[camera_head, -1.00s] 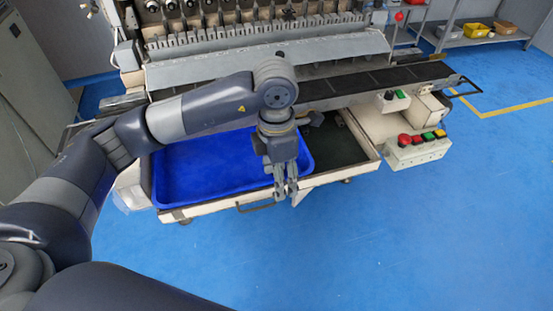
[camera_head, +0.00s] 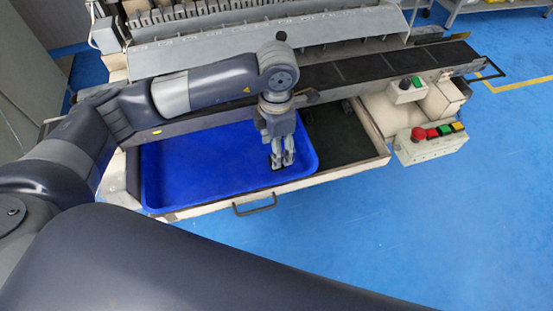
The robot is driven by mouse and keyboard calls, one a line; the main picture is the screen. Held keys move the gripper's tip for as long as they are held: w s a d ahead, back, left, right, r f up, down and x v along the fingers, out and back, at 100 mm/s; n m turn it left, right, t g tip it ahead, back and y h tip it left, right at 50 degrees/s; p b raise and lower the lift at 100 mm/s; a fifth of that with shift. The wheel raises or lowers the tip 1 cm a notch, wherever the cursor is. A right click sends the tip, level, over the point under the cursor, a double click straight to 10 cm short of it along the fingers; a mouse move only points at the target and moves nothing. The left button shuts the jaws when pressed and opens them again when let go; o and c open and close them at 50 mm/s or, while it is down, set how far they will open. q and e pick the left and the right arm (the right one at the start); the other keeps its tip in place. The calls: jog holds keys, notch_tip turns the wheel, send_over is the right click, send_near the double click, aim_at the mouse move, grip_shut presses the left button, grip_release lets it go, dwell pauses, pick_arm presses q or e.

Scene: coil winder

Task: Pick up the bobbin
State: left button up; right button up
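My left gripper (camera_head: 282,161) points down over the right part of the blue tray (camera_head: 180,171). Two fingers show close together with a narrow gap. From this angle I cannot tell whether they are open or shut, and I see nothing held between them. The tray looks empty where it is visible, and my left arm covers part of its back edge. I cannot make out a bobbin for certain. My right gripper is not in view.
The tray sits in a pulled-out drawer with a front handle (camera_head: 255,205). A dark bare strip (camera_head: 341,145) of drawer lies right of the tray. The winding machine (camera_head: 350,27) stands behind. A button box (camera_head: 430,143) is at the right. Blue floor in front is clear.

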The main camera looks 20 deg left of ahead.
pick_arm(q)
jog(key=shift+f, duration=0.4)
jog(key=f, duration=0.2)
jog(key=f+p, duration=0.1)
jog(key=f, duration=0.1)
jog(key=shift+w+d+f, duration=0.1)
jog(key=shift+w+f, duration=0.1)
jog(key=shift+f, duration=0.05)
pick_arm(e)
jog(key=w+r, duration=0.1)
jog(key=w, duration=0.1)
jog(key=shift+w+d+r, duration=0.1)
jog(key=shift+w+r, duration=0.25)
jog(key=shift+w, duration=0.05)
pick_arm(q)
jog(key=shift+c, duration=0.2)
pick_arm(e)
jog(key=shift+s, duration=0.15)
pick_arm(q)
jog(key=c, duration=0.7)
jog(key=shift+c, duration=0.3)
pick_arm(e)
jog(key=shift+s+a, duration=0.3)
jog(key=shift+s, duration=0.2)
